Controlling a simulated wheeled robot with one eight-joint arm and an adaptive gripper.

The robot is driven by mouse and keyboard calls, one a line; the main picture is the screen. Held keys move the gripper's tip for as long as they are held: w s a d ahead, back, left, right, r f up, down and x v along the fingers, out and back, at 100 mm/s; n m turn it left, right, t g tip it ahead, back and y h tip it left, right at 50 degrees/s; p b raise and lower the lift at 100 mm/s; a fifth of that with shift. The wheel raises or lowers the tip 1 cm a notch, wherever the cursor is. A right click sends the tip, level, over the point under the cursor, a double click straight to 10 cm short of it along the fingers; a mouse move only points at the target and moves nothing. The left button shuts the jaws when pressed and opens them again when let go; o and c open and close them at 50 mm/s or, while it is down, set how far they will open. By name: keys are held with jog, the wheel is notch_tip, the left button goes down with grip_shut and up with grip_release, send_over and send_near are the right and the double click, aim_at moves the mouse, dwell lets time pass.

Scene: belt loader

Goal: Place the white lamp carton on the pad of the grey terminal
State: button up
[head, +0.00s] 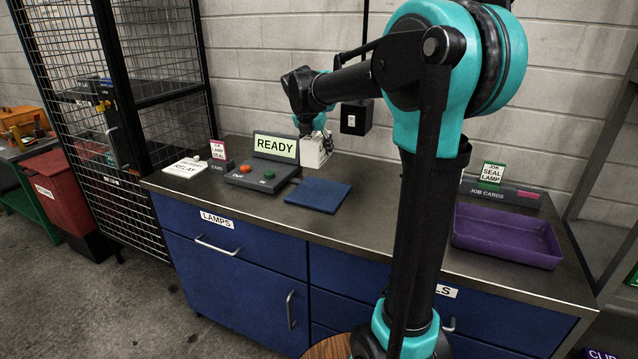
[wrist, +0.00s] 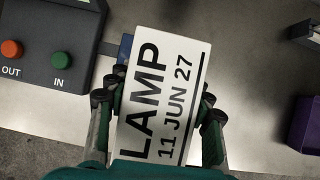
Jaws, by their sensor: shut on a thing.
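The white lamp carton (head: 314,154) is in my gripper (head: 318,132), behind the blue pad and to the right of the terminal's screen in the head view. In the wrist view the carton (wrist: 160,90) shows its face reading "LAMP 11 JUN 27", with a finger of my gripper (wrist: 157,96) against each side. The grey terminal (head: 240,178) has a screen reading "READY" and red and green buttons. Its blue pad (head: 318,196) looks bare in the head view. In the wrist view the carton hides most of the pad (wrist: 125,47). I cannot tell the carton's height above the counter.
A purple tray (head: 507,238) lies on the right of the counter (head: 400,222). A white relay card (head: 185,167) lies left of the terminal. A black box (head: 356,117) hangs on the wall behind. A job card holder (head: 500,191) stands at the back right.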

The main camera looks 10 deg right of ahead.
aim_at(309, 156)
notch_tip(309, 156, down, 13)
jog(key=shift+r, duration=0.2)
dwell(0.4)
jog(key=o, duration=1.3)
jog(key=shift+f, duration=0.1)
jog(key=shift+c, duration=0.2)
jog(key=v, duration=1.2)
jog(key=shift+a, duration=0.15)
